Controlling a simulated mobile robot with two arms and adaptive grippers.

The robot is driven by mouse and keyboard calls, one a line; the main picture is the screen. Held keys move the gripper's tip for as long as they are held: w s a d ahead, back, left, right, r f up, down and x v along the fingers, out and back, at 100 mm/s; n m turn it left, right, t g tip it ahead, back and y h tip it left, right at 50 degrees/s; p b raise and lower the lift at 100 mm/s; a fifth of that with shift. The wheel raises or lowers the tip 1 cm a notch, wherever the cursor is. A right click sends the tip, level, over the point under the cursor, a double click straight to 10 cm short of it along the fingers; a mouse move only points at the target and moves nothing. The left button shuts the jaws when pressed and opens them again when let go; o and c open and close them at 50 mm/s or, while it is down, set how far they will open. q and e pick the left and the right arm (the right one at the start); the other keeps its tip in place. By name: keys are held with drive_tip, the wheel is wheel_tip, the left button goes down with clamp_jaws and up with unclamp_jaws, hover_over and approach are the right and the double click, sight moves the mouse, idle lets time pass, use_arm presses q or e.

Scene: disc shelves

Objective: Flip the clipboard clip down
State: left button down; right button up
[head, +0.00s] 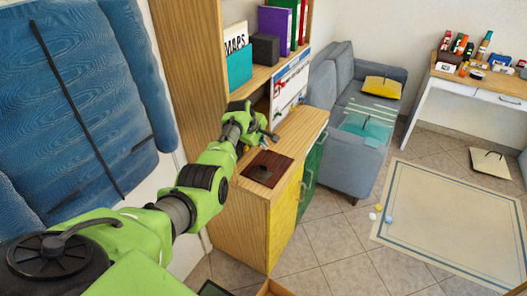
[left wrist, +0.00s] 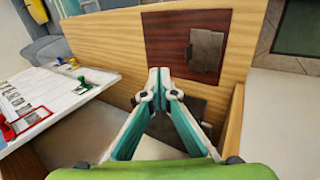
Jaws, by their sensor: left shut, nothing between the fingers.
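The clipboard is a dark reddish-brown board (head: 277,162) lying on the wooden cabinet top. Its dark clip (head: 262,174) sits near one end. In the left wrist view the board (left wrist: 165,40) is at the top right of centre, and the clip (left wrist: 206,50) is a grey-brown plate on its right part. I cannot tell how far the clip is tilted. My left gripper (head: 273,138) is beyond the board in the head view. In the left wrist view its teal fingers (left wrist: 160,80) are shut and empty, their tips overlapping the board's near edge in the picture. My right gripper is not in view.
A white calendar board (head: 290,84) with coloured clips stands behind the cabinet top; it shows at left in the wrist view (left wrist: 50,100). A shelf with binders (head: 275,22) is above. The cabinet has yellow (head: 285,208) and green doors. A grey sofa (head: 345,100) stands beyond.

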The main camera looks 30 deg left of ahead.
use_arm(q)
wheel_tip(320, 180, up, 7)
drive_tip(key=b, duration=0.1)
drive_tip(key=shift+w+f, duration=0.15)
drive_tip(key=shift+w, duration=0.05)
drive_tip(key=shift+a, duration=0.15)
idle(0.3)
drive_tip(key=shift+s+f, duration=0.1)
